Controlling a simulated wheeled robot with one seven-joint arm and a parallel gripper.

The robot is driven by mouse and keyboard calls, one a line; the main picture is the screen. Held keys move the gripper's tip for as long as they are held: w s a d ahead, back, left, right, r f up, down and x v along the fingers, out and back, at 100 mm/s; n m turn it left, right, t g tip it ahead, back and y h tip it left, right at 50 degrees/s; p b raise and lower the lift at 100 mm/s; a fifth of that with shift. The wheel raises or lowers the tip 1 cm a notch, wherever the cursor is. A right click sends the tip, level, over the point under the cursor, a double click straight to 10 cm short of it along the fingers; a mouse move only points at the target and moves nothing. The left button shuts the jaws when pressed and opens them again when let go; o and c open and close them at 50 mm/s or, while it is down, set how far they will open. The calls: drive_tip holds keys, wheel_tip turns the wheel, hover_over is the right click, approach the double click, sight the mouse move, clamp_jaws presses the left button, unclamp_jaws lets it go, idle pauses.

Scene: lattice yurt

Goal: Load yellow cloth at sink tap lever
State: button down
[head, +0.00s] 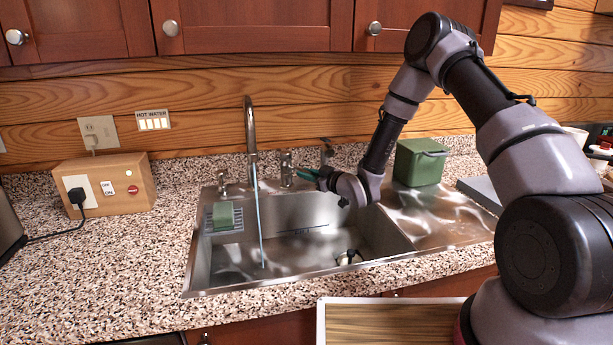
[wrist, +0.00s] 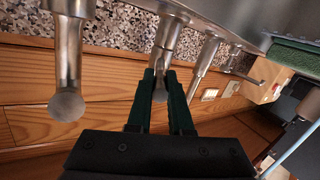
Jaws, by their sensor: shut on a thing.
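My gripper (head: 304,174) reaches over the back rim of the sink. In the wrist view its dark green fingers (wrist: 160,85) are shut around the rounded end of a metal post, the tap lever (wrist: 166,42). In the head view this lever (head: 287,168) stands just right of the tall tap spout (head: 250,125). A thin blue stream of water (head: 260,230) falls from the spout into the steel sink (head: 225,258). I see no yellow cloth in either view.
Another metal fixture (wrist: 66,60) stands close beside my gripper. A green sponge (head: 223,213) lies on a rack in the sink's left side. A green box (head: 420,163) stands at the right. A wooden switch box (head: 130,188) stands at the left; speckled counter (head: 110,260) in front is clear.

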drive_tip(key=c, duration=0.8)
unclamp_jaws()
drive_tip(key=v, duration=1.1)
drive_tip(key=shift+w+r, duration=0.1)
